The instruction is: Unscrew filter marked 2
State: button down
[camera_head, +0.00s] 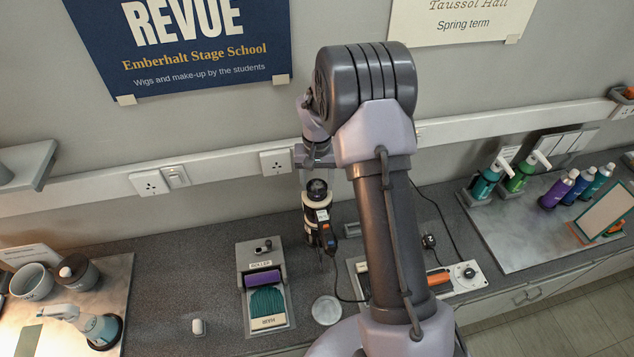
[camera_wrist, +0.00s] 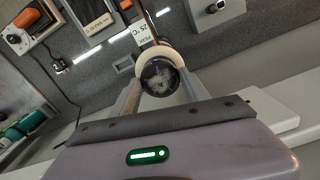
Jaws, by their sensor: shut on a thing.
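My gripper (camera_head: 314,186) is over the middle of the counter, below the wall rail. It is shut on a dark, round-ended device (camera_head: 318,214) with a pale ring and black and orange parts below. In the wrist view the device's dark round end (camera_wrist: 160,79) and pale ring sit between the fingers of my gripper (camera_wrist: 160,88). A white label on it seems to read 25 °C. A black cord hangs near its lower end. My arm hides part of the counter to the right.
A grey roller unit (camera_head: 265,290) with a purple roller stands left of the device, with a pale disc (camera_head: 326,310) in front. Pump bottles (camera_head: 488,180) stand on a right-hand mat. Pots (camera_head: 32,282) are at far left. Sockets line the rail (camera_head: 225,167).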

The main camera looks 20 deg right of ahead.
jog(key=shift+r+p, duration=1.95)
jog(key=shift+r, duration=1.15)
